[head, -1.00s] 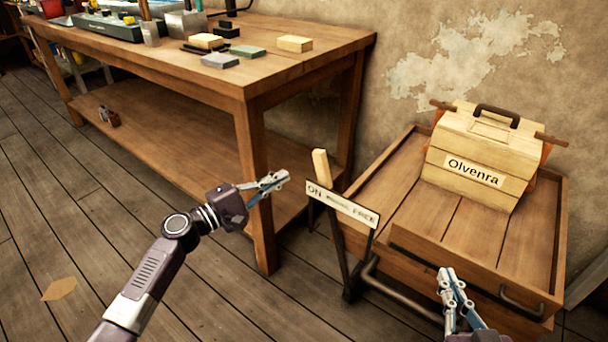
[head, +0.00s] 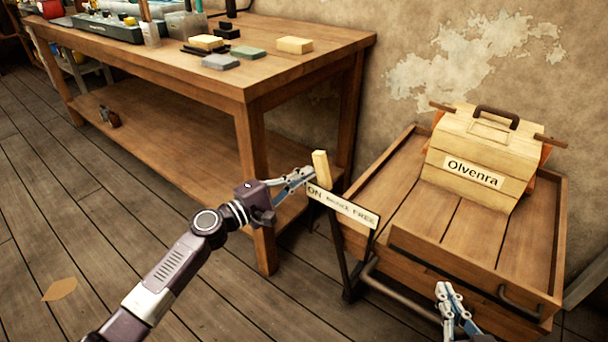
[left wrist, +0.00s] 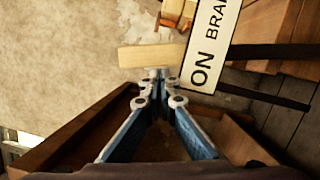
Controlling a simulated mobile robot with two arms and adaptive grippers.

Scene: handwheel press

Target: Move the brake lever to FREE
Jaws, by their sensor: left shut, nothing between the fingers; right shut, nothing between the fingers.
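The brake lever has a pale wooden handle (head: 320,163) on a dark post. The handle stands at the ON end of the white label plate (head: 343,206), which reads ON at its left and FREE at its right. My left gripper (head: 308,173) is shut and empty, with its tips just left of the handle. In the left wrist view the handle (left wrist: 152,56) lies right in front of the tips (left wrist: 160,75); I cannot tell if they touch. My right gripper (head: 443,289) is shut and empty, low in front of the cart.
A wooden cart (head: 400,160) carries a wooden box (head: 475,150) marked Olvenra, right of the lever. A workbench (head: 290,65) with blocks and tools stands behind my left arm, its front leg close to it. The floor at left is mostly clear.

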